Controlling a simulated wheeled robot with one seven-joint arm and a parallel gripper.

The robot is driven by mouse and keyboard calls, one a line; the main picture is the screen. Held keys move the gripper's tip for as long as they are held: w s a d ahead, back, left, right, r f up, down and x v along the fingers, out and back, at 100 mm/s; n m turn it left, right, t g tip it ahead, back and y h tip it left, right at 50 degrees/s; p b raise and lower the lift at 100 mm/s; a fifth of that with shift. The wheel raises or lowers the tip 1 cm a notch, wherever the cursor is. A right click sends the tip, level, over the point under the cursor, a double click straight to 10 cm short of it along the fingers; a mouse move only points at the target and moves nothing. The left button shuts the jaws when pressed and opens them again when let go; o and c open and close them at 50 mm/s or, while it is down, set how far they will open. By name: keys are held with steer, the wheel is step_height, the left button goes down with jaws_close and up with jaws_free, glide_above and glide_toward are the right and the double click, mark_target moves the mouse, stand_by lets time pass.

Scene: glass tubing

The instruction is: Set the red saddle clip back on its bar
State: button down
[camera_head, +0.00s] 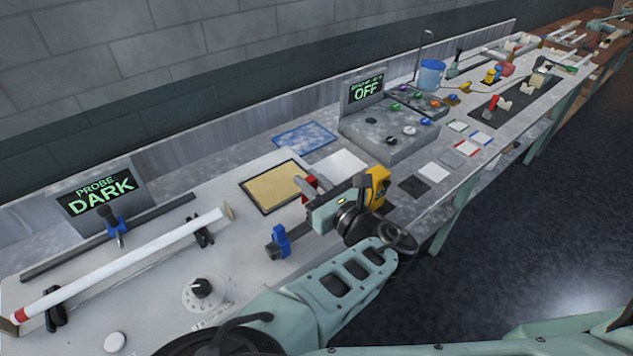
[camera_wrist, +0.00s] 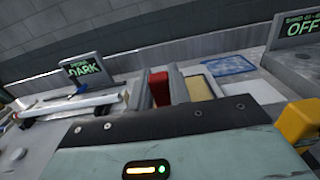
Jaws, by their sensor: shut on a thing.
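The red saddle clip (camera_head: 310,188) is held between the fingers of my gripper (camera_head: 309,186), above the bench near the tan mat. In the wrist view the red clip (camera_wrist: 158,88) sits between the two grey fingers (camera_wrist: 160,90). Its lower part is hidden by my gripper body. A long dark bar (camera_head: 65,259) runs along the back of the panel at left, with a blue clip (camera_head: 116,226) on it. A second blue clip (camera_head: 281,241) stands on a short dark piece left of my gripper. I cannot tell which bar belongs to the red clip.
A white tube (camera_head: 125,262) with a red end lies across dark supports at left. A dial (camera_head: 203,292) is on the panel in front. The tan mat (camera_head: 270,183) lies behind my gripper. A grey control box (camera_head: 385,138) and OFF display (camera_head: 366,91) stand farther right.

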steer(key=shift+f+b, duration=3.3)
steer(key=shift+f, duration=0.95)
steer(key=c, duration=1.2)
jaws_free()
